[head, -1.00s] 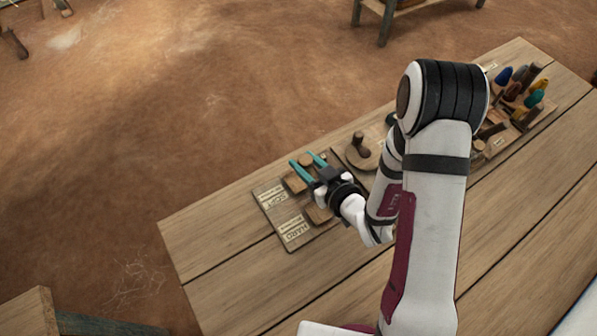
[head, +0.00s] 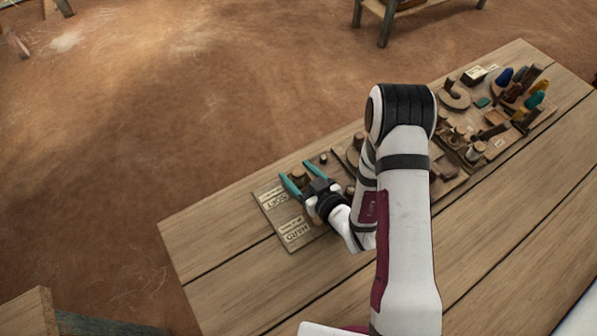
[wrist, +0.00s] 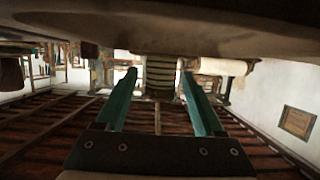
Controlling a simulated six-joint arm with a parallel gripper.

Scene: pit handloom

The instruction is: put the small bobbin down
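My gripper (head: 297,173) has two teal fingers, low over the labelled board at the near left end of the bench. A small brown bobbin (head: 300,175) stands between the fingers in the head view. In the wrist view the bobbin (wrist: 160,76) is a banded, thread-wound cylinder between the fingers. A gap shows on each side of it, so the fingers look open around it. Its end meets a broad brown surface (wrist: 150,30) across the top of that view. The board (head: 268,198) bears SOFT and HARD labels. My wrist hides part of the board.
A small dark peg (head: 323,158) stands on the board right of the fingers. Trays with several spools and tools (head: 475,150) lie along the bench to the right, partly behind my arm. The bench (head: 215,235) is bare at left and along the front.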

